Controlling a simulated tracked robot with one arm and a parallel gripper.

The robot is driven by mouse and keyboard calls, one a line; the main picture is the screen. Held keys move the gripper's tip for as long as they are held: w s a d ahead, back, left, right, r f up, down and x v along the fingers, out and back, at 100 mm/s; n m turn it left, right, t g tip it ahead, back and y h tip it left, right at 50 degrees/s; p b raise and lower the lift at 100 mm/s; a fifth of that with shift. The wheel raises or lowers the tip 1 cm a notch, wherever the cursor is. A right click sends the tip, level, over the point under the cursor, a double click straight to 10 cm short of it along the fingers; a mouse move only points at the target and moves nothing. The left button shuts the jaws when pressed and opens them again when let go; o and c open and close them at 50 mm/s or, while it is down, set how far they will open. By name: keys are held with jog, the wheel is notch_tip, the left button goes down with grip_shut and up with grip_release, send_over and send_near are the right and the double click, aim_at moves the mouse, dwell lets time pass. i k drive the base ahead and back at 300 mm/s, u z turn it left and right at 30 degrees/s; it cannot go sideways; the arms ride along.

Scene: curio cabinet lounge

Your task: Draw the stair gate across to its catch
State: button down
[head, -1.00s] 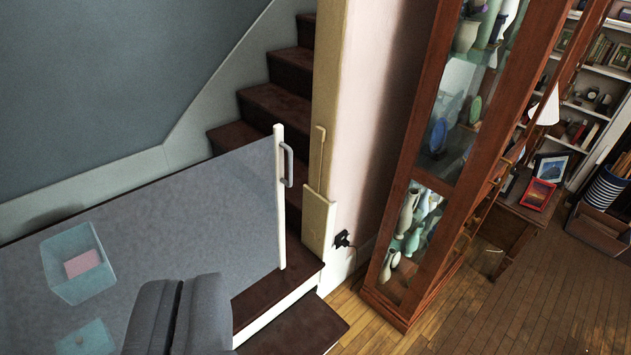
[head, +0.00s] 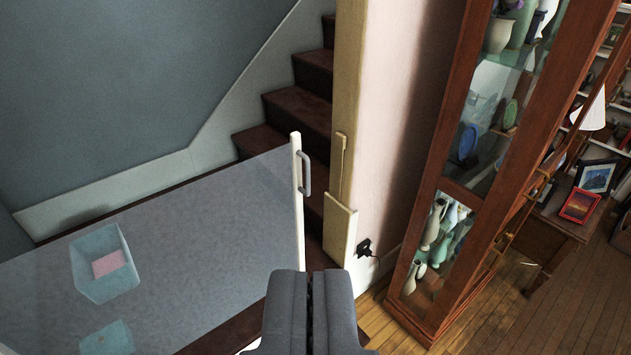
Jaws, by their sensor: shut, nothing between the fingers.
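The stair gate is a grey see-through mesh panel (head: 215,230) drawn across much of the stair opening. Its leading edge is a white upright bar (head: 297,200) with a grey handle (head: 306,175) on its right side. The catch looks to be the cream fitting (head: 340,222) on the post to the right. A narrow gap separates the bar from it. My gripper (head: 310,275) is at the bottom centre, shut and empty, below the handle in the picture. It hides the lower end of the bar.
Dark carpeted stairs (head: 292,105) rise behind the gate. A teal bin (head: 104,264) with a pink item shows at the left. A tall glass-fronted cabinet (head: 440,178) with vases stands at the right, near a wall plug (head: 364,247). Wooden floor lies at lower right.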

aim_at(297, 155)
jog(key=i, duration=0.85)
jog(key=u, duration=0.05)
